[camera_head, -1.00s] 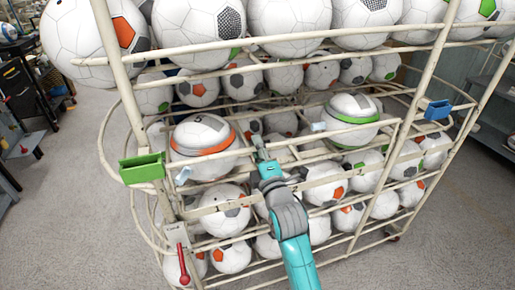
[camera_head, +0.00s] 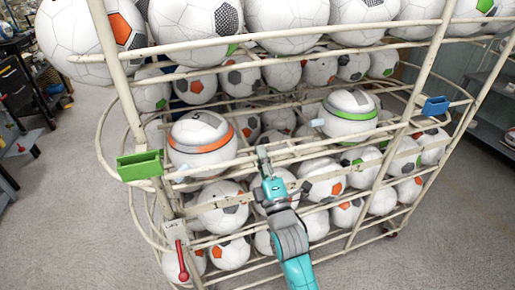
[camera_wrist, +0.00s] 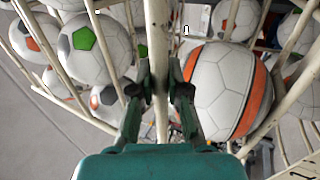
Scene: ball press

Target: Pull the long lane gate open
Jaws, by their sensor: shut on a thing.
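My gripper (camera_head: 264,158) is at the front of the cream wire ball rack, near its middle. In the wrist view its two fingers (camera_wrist: 158,92) stand on either side of a cream bar (camera_wrist: 157,45) and are shut on it. This bar seems to be part of the long lane gate; the gate's full outline is hard to tell among the other bars. The orange-striped ball (camera_head: 202,140) sits left of my gripper, and it also shows in the wrist view (camera_wrist: 222,88). The green-striped ball (camera_head: 349,113) sits to the right.
A green bracket (camera_head: 140,165) is on the left post and a blue bracket (camera_head: 436,107) on the right. A red lever (camera_head: 182,260) hangs low at the left. Several footballs fill the rack around my arm. Grey floor (camera_head: 85,230) is clear at the left.

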